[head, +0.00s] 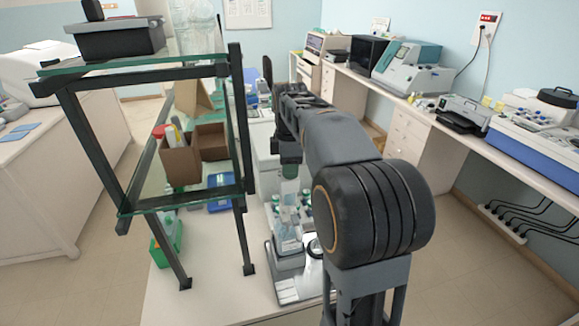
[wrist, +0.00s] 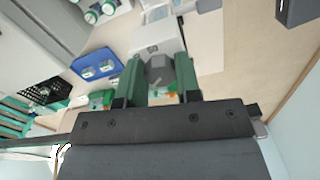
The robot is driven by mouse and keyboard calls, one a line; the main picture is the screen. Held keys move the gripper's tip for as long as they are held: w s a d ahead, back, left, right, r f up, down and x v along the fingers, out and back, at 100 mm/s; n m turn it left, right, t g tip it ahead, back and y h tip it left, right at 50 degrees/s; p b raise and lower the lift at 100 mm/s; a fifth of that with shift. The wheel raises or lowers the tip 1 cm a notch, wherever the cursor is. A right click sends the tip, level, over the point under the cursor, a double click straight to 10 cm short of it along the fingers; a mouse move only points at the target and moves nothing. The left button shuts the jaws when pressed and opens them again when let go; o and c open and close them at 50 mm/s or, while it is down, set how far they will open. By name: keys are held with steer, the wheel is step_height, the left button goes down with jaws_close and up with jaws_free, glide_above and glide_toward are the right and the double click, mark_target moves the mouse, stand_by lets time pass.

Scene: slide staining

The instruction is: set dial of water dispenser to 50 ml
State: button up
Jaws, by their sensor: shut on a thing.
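In the wrist view, the two green fingers of my gripper (wrist: 158,78) stand on either side of a grey knob-like piece (wrist: 157,70), which looks like the dial. My gripper is shut on it. The knob is in front of a white box-shaped body (wrist: 157,38), which looks like the water dispenser. Numbers or marks on the dial cannot be read. In the head view, my gripper (head: 290,158) points down over the bench, and its fingertips and the dial cannot be made out there.
A glass-shelved black rack (head: 240,120) stands close on the left, with cardboard boxes (head: 182,160) on its lower shelf. A device with a pale base (head: 290,288) stands on the bench below my gripper. A blue rack (wrist: 97,64) lies nearby in the wrist view.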

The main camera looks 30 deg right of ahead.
steer(key=m, duration=0.6)
steer(key=shift+s+a, duration=0.1)
steer(key=m, duration=0.6)
steer(key=shift+a+m, duration=0.15)
steer(key=shift+m, duration=0.25)
steer(key=m, duration=0.6)
steer(key=shift+a, duration=0.15)
steer(key=m, duration=0.5)
steer(key=shift+a+m, duration=0.1)
steer(key=shift+m, duration=0.3)
steer(key=o, duration=0.9)
step_height(320, 180, up, 14)
steer(key=shift+f, duration=0.1)
